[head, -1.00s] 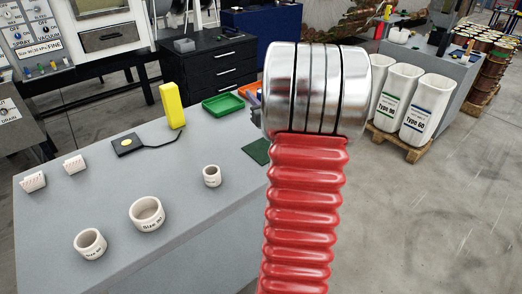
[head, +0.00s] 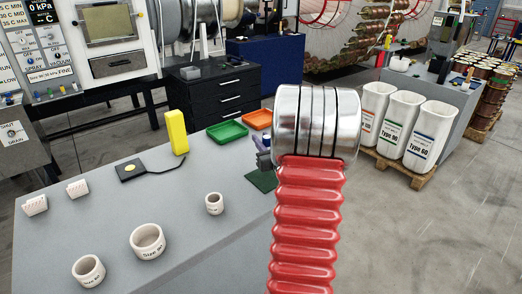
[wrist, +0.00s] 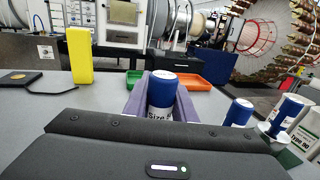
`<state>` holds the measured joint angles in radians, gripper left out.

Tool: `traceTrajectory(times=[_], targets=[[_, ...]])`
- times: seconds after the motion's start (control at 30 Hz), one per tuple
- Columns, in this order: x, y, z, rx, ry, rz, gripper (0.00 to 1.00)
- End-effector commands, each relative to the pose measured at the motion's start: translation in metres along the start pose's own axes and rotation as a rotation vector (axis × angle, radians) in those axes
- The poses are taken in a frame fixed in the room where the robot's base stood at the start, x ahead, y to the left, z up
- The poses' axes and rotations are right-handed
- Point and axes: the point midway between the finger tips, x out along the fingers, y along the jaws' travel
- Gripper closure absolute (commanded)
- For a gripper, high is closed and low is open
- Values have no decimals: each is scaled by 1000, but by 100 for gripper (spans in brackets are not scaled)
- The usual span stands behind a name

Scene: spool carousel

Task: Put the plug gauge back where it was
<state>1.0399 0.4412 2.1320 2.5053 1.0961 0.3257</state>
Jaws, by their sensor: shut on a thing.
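My gripper (wrist: 156,84) is shut on a blue plug gauge (wrist: 161,90) with a white band marked "Size"; the rest of the mark is cut off. The gauge stands upright between the purple-grey jaws, and its lower end is hidden behind the wrist housing. Two more blue-topped gauges stand to the right in the wrist view, a near one (wrist: 239,112) and one with a metal flange (wrist: 287,112).
On the grey table (head: 190,255) stand white ring-shaped cups (head: 148,242), a yellow block (head: 177,132), a black pad (head: 132,171), white blocks (head: 78,189), a green tray (head: 227,132) and an orange tray (head: 258,119). A dark green mat (head: 262,181) lies beside my arm.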

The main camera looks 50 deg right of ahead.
Motion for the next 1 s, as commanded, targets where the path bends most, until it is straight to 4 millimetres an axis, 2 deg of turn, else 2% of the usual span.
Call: traceTrajectory(times=[0.33,0.77,0.8,1.0], targets=[[0,-1,-34,1,1,-1,100],[0,-1,-38,0,0,-2,100],[0,-1,-38,0,0,-2,74],[0,-1,-38,0,0,-2,59]])
